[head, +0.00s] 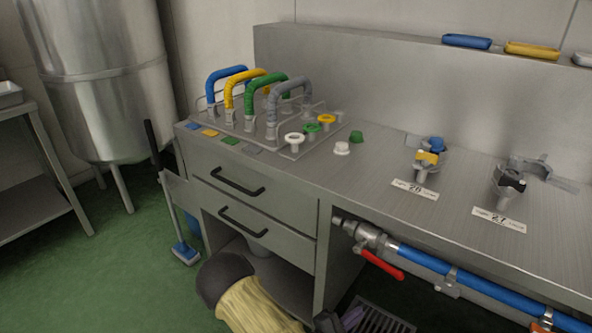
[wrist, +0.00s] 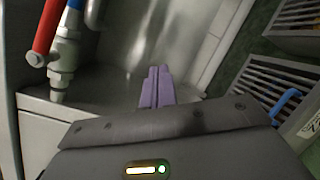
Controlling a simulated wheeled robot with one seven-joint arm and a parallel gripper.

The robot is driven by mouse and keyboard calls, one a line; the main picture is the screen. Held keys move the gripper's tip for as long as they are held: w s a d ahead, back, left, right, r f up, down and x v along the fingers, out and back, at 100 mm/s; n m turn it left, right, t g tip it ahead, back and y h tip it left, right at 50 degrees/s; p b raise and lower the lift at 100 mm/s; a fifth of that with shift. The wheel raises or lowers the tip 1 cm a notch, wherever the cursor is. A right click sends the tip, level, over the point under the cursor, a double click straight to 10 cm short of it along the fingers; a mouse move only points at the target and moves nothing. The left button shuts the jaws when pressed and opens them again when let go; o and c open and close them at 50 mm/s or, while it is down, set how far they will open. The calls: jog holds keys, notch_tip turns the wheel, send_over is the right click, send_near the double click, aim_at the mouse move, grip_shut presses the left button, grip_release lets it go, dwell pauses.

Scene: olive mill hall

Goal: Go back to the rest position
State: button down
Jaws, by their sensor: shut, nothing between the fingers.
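My gripper (wrist: 157,74) shows in the wrist view with its two purple fingers side by side, shut and empty. In the head view my gripper (head: 354,315) is low at the bottom edge, partly cut off, in front of the bench's open lower part. The red valve lever (head: 383,264) and the blue pipe (head: 450,273) are to its right and higher in the picture. In the wrist view the red lever (wrist: 46,27) is at upper left, apart from the fingers.
The steel bench (head: 375,178) carries a rack of coloured handles (head: 262,95) and two numbered holders. Its drawers (head: 243,200) are shut. A floor grate (head: 380,318) lies below.

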jog(key=w+a+r+m+g+y, duration=0.3)
jog(key=a+r+m+g+y, duration=0.25)
jog(key=m+y, duration=0.6)
jog(key=s+d+r+m+g+y, duration=0.1)
jog(key=s+d+r+m, duration=0.15)
jog(key=s+r, duration=0.35)
jog(key=s+d+r+m+g+y, duration=0.1)
jog(key=s+d+r+g+y, duration=0.15)
jog(key=s+r, duration=0.35)
notch_tip(320, 180, up, 31)
jog(key=p, duration=3.1)
jog(key=shift+d+t+h, duration=0.25)
jog(key=shift+t+h, duration=0.15)
jog(key=shift+f, duration=0.15)
jog(key=shift+d, duration=0.1)
